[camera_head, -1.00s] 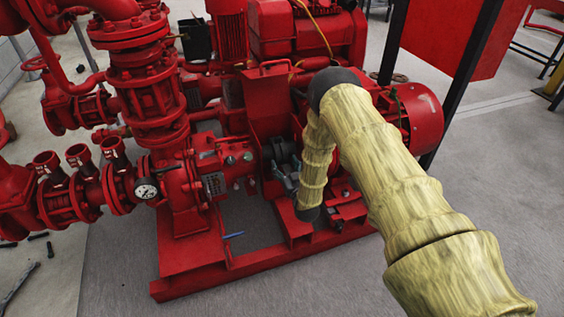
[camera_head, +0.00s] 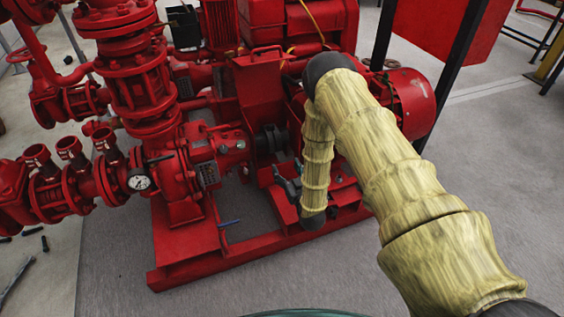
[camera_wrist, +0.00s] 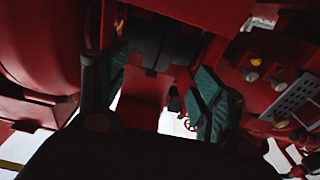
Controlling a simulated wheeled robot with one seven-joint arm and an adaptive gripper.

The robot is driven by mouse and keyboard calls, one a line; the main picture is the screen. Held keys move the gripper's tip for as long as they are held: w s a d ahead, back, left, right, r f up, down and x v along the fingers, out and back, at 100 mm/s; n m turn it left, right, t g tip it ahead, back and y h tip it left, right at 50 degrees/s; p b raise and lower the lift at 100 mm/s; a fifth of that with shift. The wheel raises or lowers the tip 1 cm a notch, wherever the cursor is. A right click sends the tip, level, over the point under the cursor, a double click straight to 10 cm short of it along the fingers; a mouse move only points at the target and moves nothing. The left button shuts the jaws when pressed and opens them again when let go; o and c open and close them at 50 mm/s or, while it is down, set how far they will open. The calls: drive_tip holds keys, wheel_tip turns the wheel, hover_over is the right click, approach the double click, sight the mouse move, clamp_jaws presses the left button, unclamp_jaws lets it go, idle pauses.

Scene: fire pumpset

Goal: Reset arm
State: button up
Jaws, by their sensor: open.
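My arm, in a pale yellow sleeve, reaches over the red pumpset (camera_head: 190,258) from the right in the head view. My gripper (camera_head: 288,186) is at the end of the forearm, in front of the pump coupling and above the red base frame. In the wrist view my gripper (camera_wrist: 160,92) has its two dark green fingers wide apart. Nothing is held between them; a dark shaft and red parts show behind. The sleeve hides part of the pumpset.
A pressure gauge (camera_head: 139,180) and red valves and pipes stand at the left. A red motor (camera_head: 408,100) is behind my arm. A small blue handle (camera_head: 229,223) shows by the base frame. A dark post and red panel (camera_head: 440,35) stand at the back right. Grey floor at front is clear.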

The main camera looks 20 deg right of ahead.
drive_tip(key=s+a+f+g, duration=0.2)
drive_tip(key=s+f+g, duration=0.35)
drive_tip(key=s, duration=0.55)
drive_tip(key=s+a+f+g, duration=0.2)
drive_tip(key=s+f+g, duration=0.35)
drive_tip(key=s, duration=0.45)
drive_tip(key=s+a+r+g, duration=0.15)
drive_tip(key=s+g, duration=0.65)
drive_tip(key=s, duration=1.9)
wheel_tip(320, 180, up, 29)
drive_tip(key=p, duration=2.9)
drive_tip(key=shift+w+d+m+h, duration=0.2)
drive_tip(key=shift+w+m+h, duration=0.1)
drive_tip(key=shift+m, duration=0.1)
